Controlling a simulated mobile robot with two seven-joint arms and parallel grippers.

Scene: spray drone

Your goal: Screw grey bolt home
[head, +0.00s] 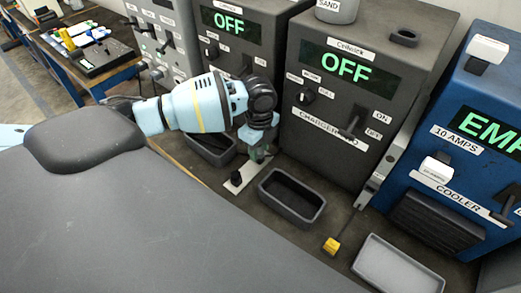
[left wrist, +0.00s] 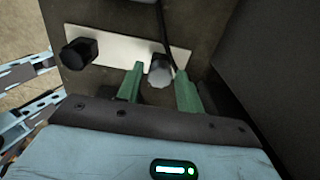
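The grey bolt (left wrist: 160,70) stands on a pale plate (left wrist: 118,48) in the left wrist view. A black knob-like bolt (left wrist: 78,53) is on the same plate, to its left. My left gripper (left wrist: 160,88) has its two green fingers on either side of the grey bolt. A gap shows between the left finger and the bolt; the right finger is very close to it, and I cannot tell if it touches. In the head view my left gripper (head: 262,153) points down at the plate (head: 238,188), hiding the grey bolt. The right gripper is not in view.
An empty dark tray (head: 291,198) lies just right of the plate, and another (head: 210,150) behind it. The dark charger box (head: 345,95) stands close behind the gripper. A yellow block (head: 331,245), a grey tray (head: 398,266) and the blue cooler box (head: 460,150) are farther right.

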